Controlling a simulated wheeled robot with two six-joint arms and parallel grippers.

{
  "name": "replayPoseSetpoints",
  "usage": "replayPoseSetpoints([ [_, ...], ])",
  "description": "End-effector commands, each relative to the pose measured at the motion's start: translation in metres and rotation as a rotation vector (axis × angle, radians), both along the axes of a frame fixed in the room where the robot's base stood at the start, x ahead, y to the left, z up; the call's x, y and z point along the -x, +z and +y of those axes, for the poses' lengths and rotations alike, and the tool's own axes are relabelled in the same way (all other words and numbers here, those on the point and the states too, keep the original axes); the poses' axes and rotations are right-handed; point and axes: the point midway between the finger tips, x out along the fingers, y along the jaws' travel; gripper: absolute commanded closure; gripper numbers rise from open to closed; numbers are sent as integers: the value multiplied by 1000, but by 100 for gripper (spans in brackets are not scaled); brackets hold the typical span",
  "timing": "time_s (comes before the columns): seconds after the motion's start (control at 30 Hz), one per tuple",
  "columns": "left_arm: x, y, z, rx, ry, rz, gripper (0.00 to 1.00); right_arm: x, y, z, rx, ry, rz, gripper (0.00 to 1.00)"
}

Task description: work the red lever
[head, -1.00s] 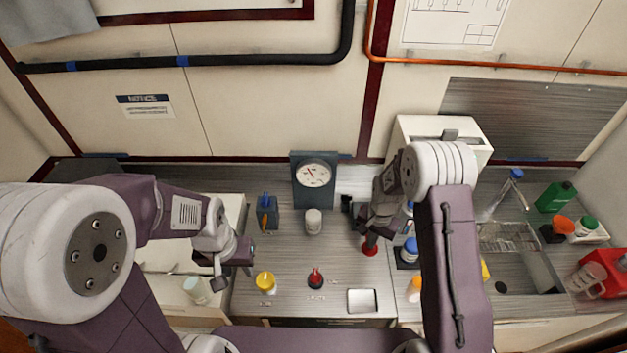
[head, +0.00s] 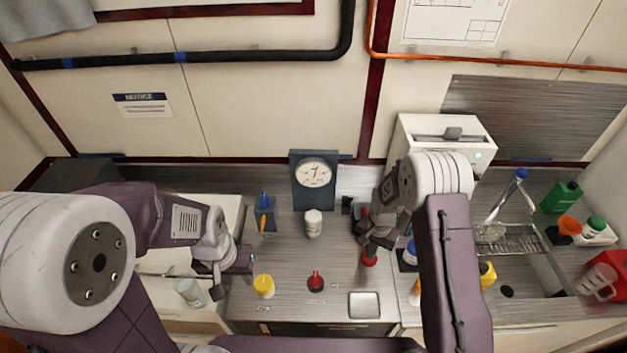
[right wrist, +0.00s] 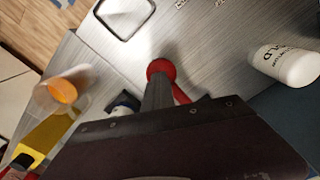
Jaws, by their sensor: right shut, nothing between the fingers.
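A red lever (head: 369,259) with a round red knob stands on the counter right of centre. In the right wrist view its red knob (right wrist: 161,69) is just beyond the fingertips, and a red stem runs back behind them. My right gripper (head: 367,248) is shut and empty, its fingertips against or very near the knob; true contact is hard to tell. The gripper also shows in the right wrist view (right wrist: 158,88) and hides part of the lever. My left gripper (head: 232,278) hangs over the counter's left part, away from the lever; its jaw gap is unclear.
A red-topped control (head: 316,281) and a yellow one (head: 264,286) stand at the front. A white bottle (head: 313,223) stands below a dial gauge (head: 314,175). A metal plate (head: 364,305) lies at the front. Bottles and a sink (head: 535,275) are at right.

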Motion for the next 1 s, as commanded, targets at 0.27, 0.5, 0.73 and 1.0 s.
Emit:
replayPoseSetpoints([
  [0.27, 0, -4, 0, 0, 0, 0, 64, -5, -4, 0, -1, 0, -14, 100],
  [0.5, 0, 7, 0, 0, 0, 0, 64, -4, 10, 0, -1, 0, -13, 100],
  [0.73, 0, 29, 0, 0, 0, 0, 64, -3, 36, 0, -1, 0, -11, 100],
  [1.0, 0, 52, 0, 0, 0, 0, 64, -1, 65, 0, -1, 0, -5, 100],
])
